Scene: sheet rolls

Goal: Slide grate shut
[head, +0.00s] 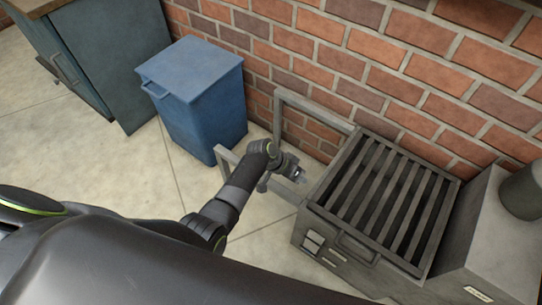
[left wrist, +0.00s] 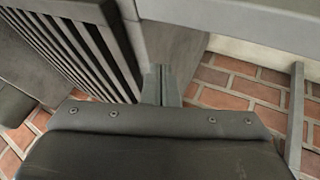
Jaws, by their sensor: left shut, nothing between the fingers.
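The grate (head: 385,195), a panel of dark parallel slats, lies across the top of a grey metal box (head: 320,262) at the right of the head view. Its slats also show at the upper left of the left wrist view (left wrist: 70,45). My left gripper (head: 299,176) is shut and empty, just left of the grate's left edge, between two grey rails that stick out left from the box. My right gripper is not in view.
The far rail (head: 312,106) runs along the brick wall; the near rail (head: 228,158) is partly behind my arm. A blue bin (head: 200,100) and a blue-grey cabinet (head: 110,60) stand to the left. A grey unit (head: 500,240) adjoins the box's right side.

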